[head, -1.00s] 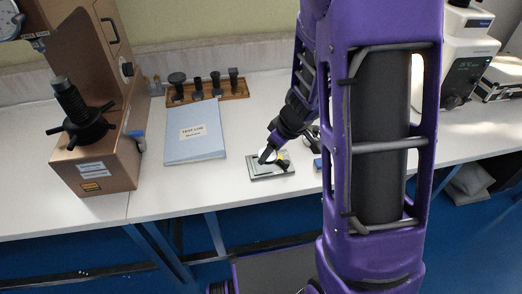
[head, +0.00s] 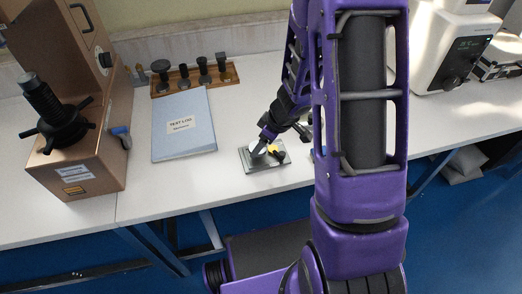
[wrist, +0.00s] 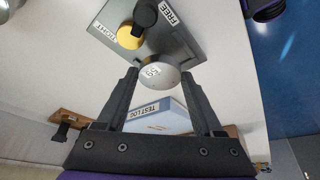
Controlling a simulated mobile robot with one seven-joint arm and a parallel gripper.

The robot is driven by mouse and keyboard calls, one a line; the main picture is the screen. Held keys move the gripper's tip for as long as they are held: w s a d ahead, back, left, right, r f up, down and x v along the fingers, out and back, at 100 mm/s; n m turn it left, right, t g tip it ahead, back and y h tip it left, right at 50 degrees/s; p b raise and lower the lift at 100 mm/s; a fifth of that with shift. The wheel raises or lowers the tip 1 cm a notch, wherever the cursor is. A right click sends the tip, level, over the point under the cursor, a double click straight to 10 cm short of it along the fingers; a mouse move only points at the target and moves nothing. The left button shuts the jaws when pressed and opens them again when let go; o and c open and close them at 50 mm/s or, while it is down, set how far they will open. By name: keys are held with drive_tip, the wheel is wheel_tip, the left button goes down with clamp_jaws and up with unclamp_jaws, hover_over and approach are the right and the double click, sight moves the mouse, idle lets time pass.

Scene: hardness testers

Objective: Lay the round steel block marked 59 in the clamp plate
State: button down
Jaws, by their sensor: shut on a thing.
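The round steel block (wrist: 158,74) is a bright disc between my fingertips in the wrist view; its small marking is turned and hard to read. It also shows as a pale disc in the head view (head: 257,149). My gripper (wrist: 160,76) is shut on it, one finger at each side. The grey clamp plate (wrist: 190,42) lies right beyond the block, with a black knob, a yellow round part, and labels TIGHT and FREE. In the head view the plate (head: 253,167) is on the bench under my gripper (head: 262,143). I cannot tell whether the block touches the plate.
A blue test log (head: 184,140) lies left of the plate. A wooden rack (head: 168,91) with several dark parts stands behind it. A brown tester (head: 75,165) is at the left, a white tester (head: 440,50) at the right. The bench's front edge is close to the plate.

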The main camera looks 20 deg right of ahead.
drive_tip(key=shift+f+b, duration=0.7)
drive_tip(key=shift+f, duration=0.6)
drive_tip(key=shift+f, duration=0.1)
unclamp_jaws()
drive_tip(key=shift+f, duration=0.1)
drive_tip(key=shift+s+r, duration=0.1)
drive_tip(key=shift+r, duration=0.2)
drive_tip(key=p+v, duration=0.2)
drive_tip(key=v, duration=0.9)
drive_tip(key=shift+r+p, duration=0.3)
drive_tip(key=shift+r, duration=0.1)
drive_tip(key=shift+d, duration=0.1)
